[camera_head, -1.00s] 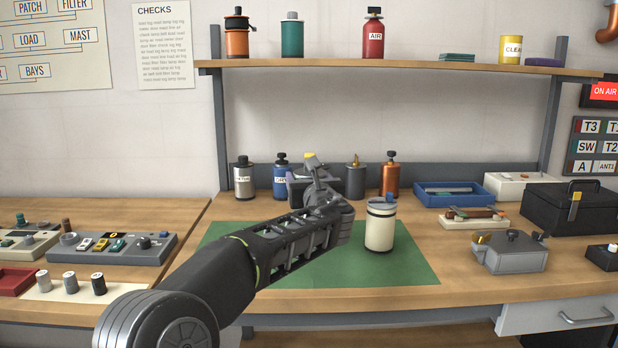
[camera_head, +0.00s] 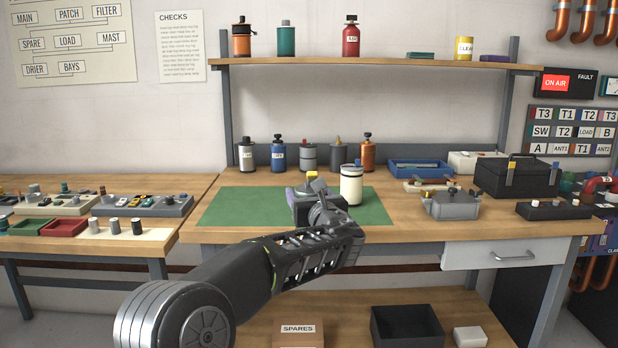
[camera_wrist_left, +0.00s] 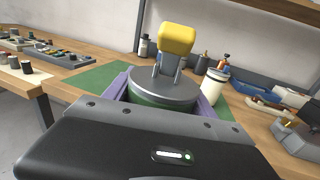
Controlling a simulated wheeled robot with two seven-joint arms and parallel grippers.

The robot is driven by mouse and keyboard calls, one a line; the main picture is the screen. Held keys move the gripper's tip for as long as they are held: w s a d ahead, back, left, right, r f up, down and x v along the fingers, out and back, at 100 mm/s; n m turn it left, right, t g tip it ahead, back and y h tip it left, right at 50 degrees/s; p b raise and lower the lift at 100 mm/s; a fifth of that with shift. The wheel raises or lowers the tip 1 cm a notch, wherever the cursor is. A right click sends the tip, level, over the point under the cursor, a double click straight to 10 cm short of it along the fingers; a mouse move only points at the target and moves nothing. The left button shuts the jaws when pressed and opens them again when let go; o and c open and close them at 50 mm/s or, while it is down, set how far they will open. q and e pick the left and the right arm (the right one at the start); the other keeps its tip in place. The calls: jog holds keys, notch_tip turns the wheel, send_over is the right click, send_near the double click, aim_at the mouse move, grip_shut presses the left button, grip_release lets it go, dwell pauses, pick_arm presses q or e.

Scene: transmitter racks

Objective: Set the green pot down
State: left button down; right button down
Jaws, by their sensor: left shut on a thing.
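My left gripper (camera_head: 308,196) is shut on the green pot and shows over the front part of the green mat (camera_head: 235,205) in the head view. In the left wrist view, the pot's grey lid (camera_wrist_left: 163,88) with a yellow knob (camera_wrist_left: 178,40) sits between the purple finger pads, and a strip of its green body (camera_wrist_left: 150,101) shows below. In the head view the gripper hides most of the pot; its yellow knob (camera_head: 312,175) shows on top. I cannot tell whether its base touches anything. My right gripper is not in view.
A cream jar (camera_head: 351,188) stands at the mat's right side, close behind my gripper. Several bottles (camera_head: 278,155) line the back of the bench. A grey box (camera_head: 452,206) and a blue tray (camera_head: 420,166) lie to the right. The mat's left part is clear.

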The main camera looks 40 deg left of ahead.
pick_arm(q)
jog(key=s+d+f+n+g+y, duration=0.15)
jog(key=d+f, duration=0.35)
jog(key=f, duration=0.8)
jog(key=s+d+f+n+g, duration=0.15)
jog(key=d+f, duration=0.35)
jog(key=f, duration=0.7)
jog(key=s+d+f, duration=0.5)
jog(key=d+f, duration=0.2)
jog(key=s+d+r+m+t, duration=0.1)
jog(key=s+d, duration=0.3)
jog(key=d, duration=0.3)
jog(key=s+d+r+m+t+h, duration=0.1)
jog(key=s+d, duration=0.4)
jog(key=d, duration=0.2)
jog(key=shift+s+r+m+t, duration=0.2)
jog(key=shift+r+m+t, duration=0.1)
jog(key=shift+m, duration=0.1)
jog(key=shift+d, duration=0.1)
